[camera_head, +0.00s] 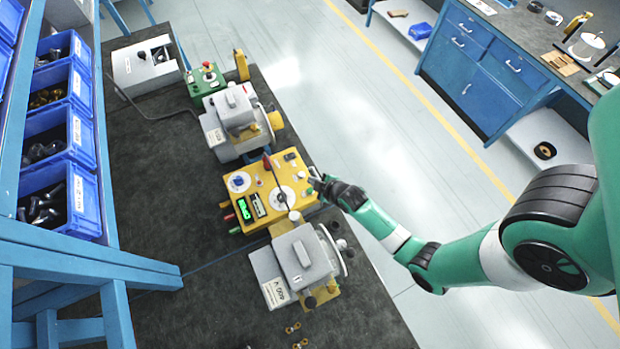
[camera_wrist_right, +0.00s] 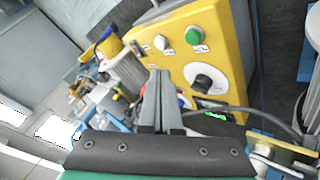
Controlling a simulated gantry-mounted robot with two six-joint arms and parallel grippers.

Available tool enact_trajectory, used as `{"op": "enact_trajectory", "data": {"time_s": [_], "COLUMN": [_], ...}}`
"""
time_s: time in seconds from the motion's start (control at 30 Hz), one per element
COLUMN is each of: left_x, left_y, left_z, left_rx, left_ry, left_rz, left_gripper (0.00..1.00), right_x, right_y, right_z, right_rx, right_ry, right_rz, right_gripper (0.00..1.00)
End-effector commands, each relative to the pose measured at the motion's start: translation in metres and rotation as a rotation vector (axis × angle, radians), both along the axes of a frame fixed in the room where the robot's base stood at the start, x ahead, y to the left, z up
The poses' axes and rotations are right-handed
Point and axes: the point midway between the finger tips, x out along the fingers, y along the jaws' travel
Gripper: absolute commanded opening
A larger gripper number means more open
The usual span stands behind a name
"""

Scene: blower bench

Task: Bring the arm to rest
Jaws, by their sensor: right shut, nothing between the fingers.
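My right arm comes in from the right in the head view, and its gripper (camera_head: 318,184) is at the right edge of the yellow control box (camera_head: 285,165). In the right wrist view the gripper (camera_wrist_right: 160,75) shows its two fingers close together, shut and empty. The yellow box (camera_wrist_right: 225,45) stands just beyond the fingers there, with a green button, a white button and a black knob on its face. I cannot tell whether the fingertips touch the box. My left gripper is not in view.
Grey blower units stand on the dark bench (camera_head: 165,200) on both sides of the box, one nearer (camera_head: 303,258) and one farther (camera_head: 238,112). Blue bins (camera_head: 70,195) line the left. Open floor (camera_head: 380,110) lies right of the bench, before a blue cabinet (camera_head: 490,70).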

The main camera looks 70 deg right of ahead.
Motion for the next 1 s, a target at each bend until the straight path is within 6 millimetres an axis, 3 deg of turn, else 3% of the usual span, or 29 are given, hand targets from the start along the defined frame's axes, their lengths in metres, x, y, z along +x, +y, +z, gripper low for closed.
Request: {"op": "enact_trajectory", "data": {"time_s": [0.77,0.87,0.97,1.0], "left_x": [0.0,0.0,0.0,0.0], "left_y": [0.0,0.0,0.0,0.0], "left_z": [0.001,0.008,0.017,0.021], "left_rx": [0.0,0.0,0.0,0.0], "left_ry": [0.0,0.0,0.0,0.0], "left_rz": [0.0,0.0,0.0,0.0], "left_gripper": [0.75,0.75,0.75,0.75], "right_x": [0.002,0.021,0.064,0.085], "right_y": [0.003,0.008,0.013,0.015], "right_z": [0.001,0.02,0.062,0.086], "right_rx": [0.0,-0.013,-0.048,-0.067], "right_ry": [0.0,-0.026,-0.098,-0.141], "right_rz": [0.008,0.042,0.095,0.119], "right_gripper": [0.0,0.0,0.0,0.0]}}
